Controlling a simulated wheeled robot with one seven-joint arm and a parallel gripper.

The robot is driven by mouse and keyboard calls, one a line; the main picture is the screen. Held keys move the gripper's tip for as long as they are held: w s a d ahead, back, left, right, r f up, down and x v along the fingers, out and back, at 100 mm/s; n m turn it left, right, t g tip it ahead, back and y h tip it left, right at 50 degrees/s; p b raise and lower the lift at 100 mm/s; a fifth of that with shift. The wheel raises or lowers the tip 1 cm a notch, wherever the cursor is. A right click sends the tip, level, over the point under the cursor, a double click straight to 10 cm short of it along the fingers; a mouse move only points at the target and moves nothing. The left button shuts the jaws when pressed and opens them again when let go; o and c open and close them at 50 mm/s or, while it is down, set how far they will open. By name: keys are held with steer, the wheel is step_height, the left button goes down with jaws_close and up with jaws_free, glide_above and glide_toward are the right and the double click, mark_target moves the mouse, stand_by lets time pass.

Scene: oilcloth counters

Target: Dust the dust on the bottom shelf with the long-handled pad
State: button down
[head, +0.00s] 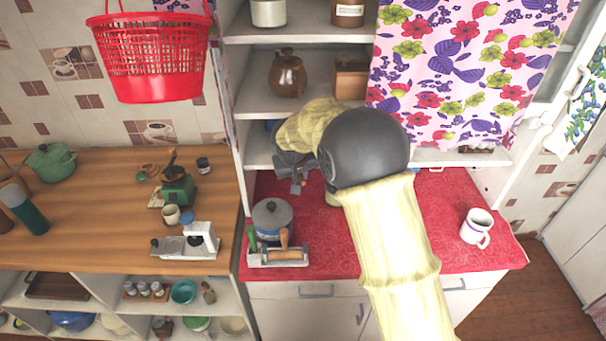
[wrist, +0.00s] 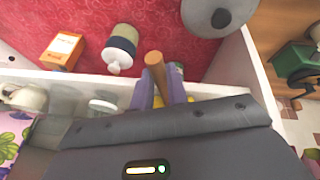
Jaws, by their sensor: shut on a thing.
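My gripper (wrist: 160,95) is shut on the wooden handle (wrist: 154,60) of the long-handled pad in the wrist view, and the round handle end sticks out past the fingers. A bit of yellow shows between the fingers; the pad itself I cannot make out. In the head view my gripper (head: 297,184) is at the left front of the bottom shelf (head: 258,152), mostly hidden by my arm. The shelf's white edge (wrist: 60,78) crosses the wrist view, with a pale pot (wrist: 26,97) and a small white dish (wrist: 102,105) by it. No dust can be made out.
An orange box (wrist: 62,50) and a jar (wrist: 121,45) stand there too. A flowered curtain (head: 460,70) covers the shelves' right side.

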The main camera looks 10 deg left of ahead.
stand_by(0.3)
steer(key=shift+s+a, duration=0.2)
steer(key=shift+a, duration=0.5)
steer(key=shift+w+d, duration=0.2)
steer(key=shift+d, duration=0.65)
steer(key=shift+w+d+b, duration=0.2)
steer(key=shift+d+b, duration=0.2)
steer(key=shift+d, duration=0.25)
